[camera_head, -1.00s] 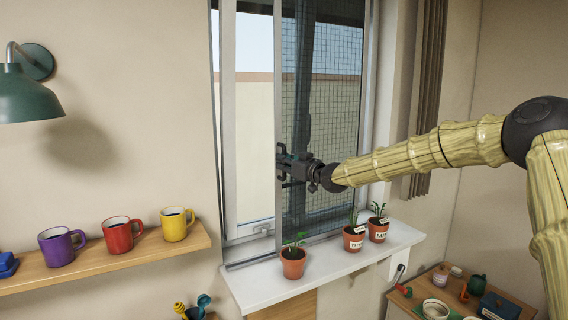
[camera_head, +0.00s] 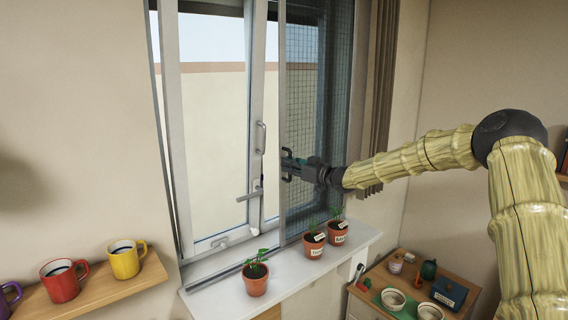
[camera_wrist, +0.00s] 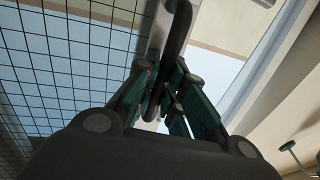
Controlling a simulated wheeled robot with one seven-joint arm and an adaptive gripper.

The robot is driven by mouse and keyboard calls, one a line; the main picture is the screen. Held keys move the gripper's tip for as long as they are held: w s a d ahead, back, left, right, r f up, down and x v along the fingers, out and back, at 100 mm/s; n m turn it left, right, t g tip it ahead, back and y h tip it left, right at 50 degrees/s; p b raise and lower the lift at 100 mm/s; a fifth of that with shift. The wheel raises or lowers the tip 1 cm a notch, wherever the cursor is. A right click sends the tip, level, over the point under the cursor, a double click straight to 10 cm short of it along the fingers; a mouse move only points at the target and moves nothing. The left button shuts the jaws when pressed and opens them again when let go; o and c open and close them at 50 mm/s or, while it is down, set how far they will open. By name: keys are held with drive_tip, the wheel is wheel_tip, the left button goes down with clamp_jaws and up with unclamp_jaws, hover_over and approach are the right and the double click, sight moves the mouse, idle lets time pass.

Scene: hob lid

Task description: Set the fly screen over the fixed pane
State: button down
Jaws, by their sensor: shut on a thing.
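The fly screen (camera_head: 315,95) is a dark mesh panel with a pale upright edge, standing upright over the right part of the window. It also fills the left of the wrist view (camera_wrist: 65,60). My gripper (camera_head: 291,166) is at that left edge, shut on the screen's dark handle (camera_wrist: 178,35); the fingers (camera_wrist: 160,98) close around it in the wrist view. The right-hand pane lies behind the mesh and shows only through it. The left sash (camera_head: 257,90) is uncovered, with its lever handle (camera_head: 250,194) and pull bar (camera_head: 261,137) in view.
The white sill (camera_head: 215,295) below carries several potted herbs: one pot (camera_head: 256,280) at the left, others (camera_head: 313,245) under the screen. A curtain (camera_head: 382,90) hangs right of the window. A mug shelf (camera_head: 110,290) is at the left; a low cabinet (camera_head: 395,290) stands lower right.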

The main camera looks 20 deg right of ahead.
drive_tip(key=shift+d+r, duration=0.2)
drive_tip(key=shift+d, duration=0.05)
drive_tip(key=c, duration=1.7)
unclamp_jaws()
drive_tip(key=shift+w, duration=0.1)
drive_tip(key=shift+o, duration=1.1)
drive_tip(key=shift+d+f, duration=0.2)
drive_tip(key=v, duration=1.2)
drive_tip(key=shift+f, duration=0.1)
